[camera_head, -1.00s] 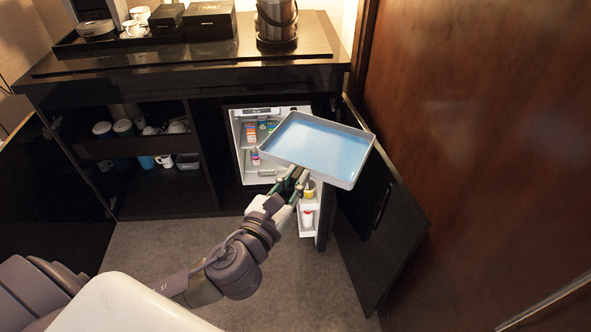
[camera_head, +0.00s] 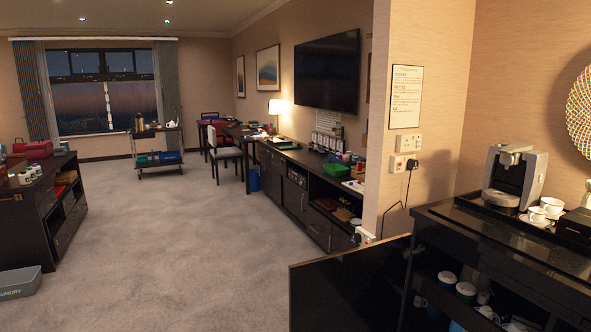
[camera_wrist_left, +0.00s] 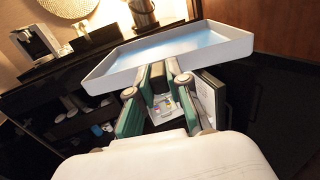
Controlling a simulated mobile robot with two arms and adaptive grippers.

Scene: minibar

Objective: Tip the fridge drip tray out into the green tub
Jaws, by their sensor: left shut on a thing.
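The drip tray (camera_wrist_left: 112,78) is white and shallow, with a pale blue layer like water inside. It shows in the left wrist view. My left gripper (camera_wrist_left: 158,76) is shut on its near edge and holds it up in front of the minibar cabinet, roughly level as far as I can tell. The open fridge (camera_wrist_left: 166,110) shows beyond and below my fingers. My left gripper and the tray are outside the head view. My right gripper is in neither view.
An open dark cabinet door (camera_head: 345,290) and the minibar counter (camera_head: 500,235) with a coffee machine (camera_head: 515,175) stand at the right. A grey laundry tub (camera_head: 20,283) sits on the floor at the left. The carpet (camera_head: 190,240) between is clear.

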